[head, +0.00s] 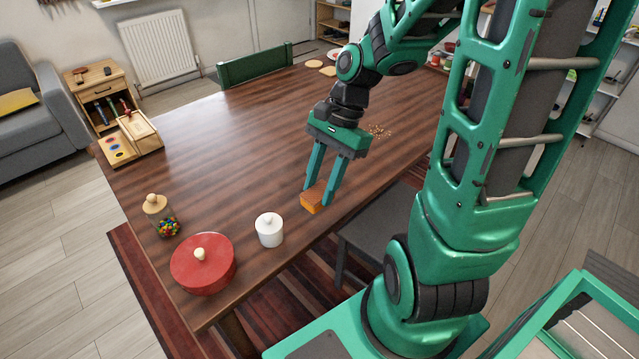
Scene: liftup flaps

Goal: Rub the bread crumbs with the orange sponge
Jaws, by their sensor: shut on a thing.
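The orange sponge (311,203) is at the near right edge of the brown wooden table, low at or just above its surface; I cannot tell if it touches. My gripper (318,197) points down and is shut on the sponge, with one finger on each side. The bread crumbs (380,131) lie scattered on the table farther back, behind and to the right of my gripper. My arm's wrist stands close beside them in the picture.
A white lidded jar (270,231), a red lidded pot (203,265) and a candy jar (163,218) stand at the table's near left. A wooden tray box (130,139) sits at the left corner. The table's middle (230,135) is clear. A chair (378,232) is tucked at the right edge.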

